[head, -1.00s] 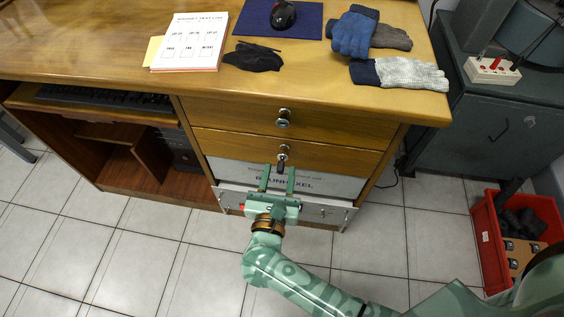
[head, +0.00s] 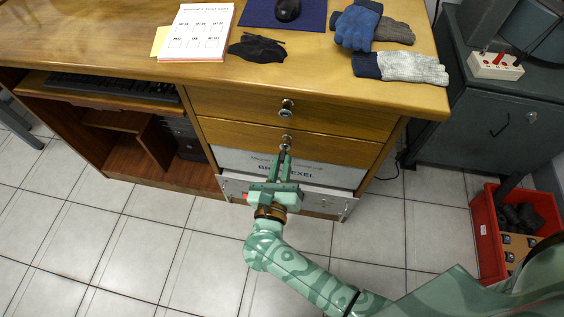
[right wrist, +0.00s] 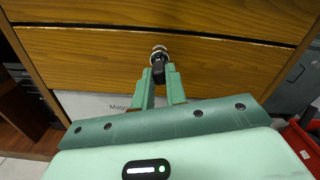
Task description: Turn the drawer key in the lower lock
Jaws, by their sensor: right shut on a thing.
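The desk has two wooden drawers, each with a round metal lock. The upper lock (head: 287,103) is empty of any key that I can see. The lower lock (head: 286,140) sits on the second drawer and also shows in the right wrist view (right wrist: 159,52). The drawer key, with a dark head (right wrist: 158,70), is at the lower lock and points downward from it. My right gripper (head: 283,158) is shut on the key head, its fingers (right wrist: 160,78) on either side of it. The fingers hide part of the key. My left gripper is not in view.
Below the drawers is a pale panel (head: 325,174) with lettering, partly behind my right gripper. A red crate (head: 487,245) stands on the floor at right.

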